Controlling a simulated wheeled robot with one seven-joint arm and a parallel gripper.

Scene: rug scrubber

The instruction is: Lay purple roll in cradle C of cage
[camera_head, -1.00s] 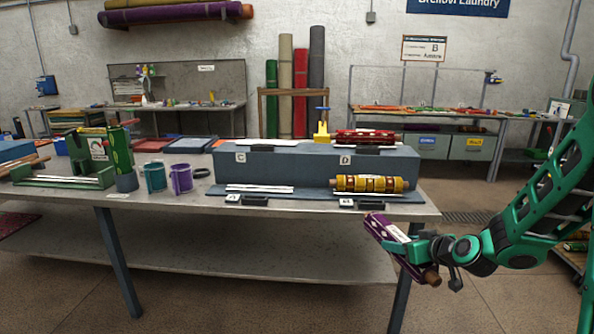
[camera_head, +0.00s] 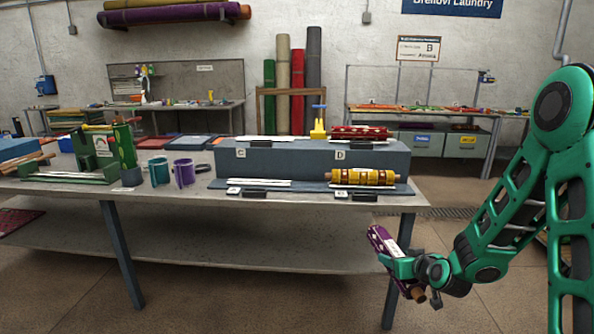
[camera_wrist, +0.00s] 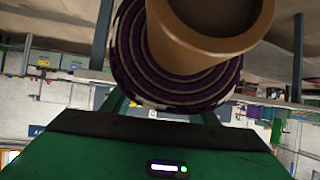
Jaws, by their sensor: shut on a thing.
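My gripper (camera_head: 402,267) is shut on the purple roll (camera_head: 380,242), in front of the table's right end and below its top. The roll is tilted, its brown core end low and to the right. In the wrist view the roll's end (camera_wrist: 180,80) shows close up, with purple and white spiral layers around a brown core. The grey-blue cage (camera_head: 290,160) stands on the table. Cradle C (camera_head: 270,139), on the upper left of the cage, holds no roll. A red roll (camera_head: 360,131) lies in cradle D, and a yellow roll (camera_head: 362,177) lies at the lower right.
A teal mug (camera_head: 158,170), a purple mug (camera_head: 184,172) and a green machine (camera_head: 105,150) stand left of the cage on the table (camera_head: 80,192). A yellow clamp-like thing (camera_head: 318,126) stands behind the cage. Floor is free right of the table.

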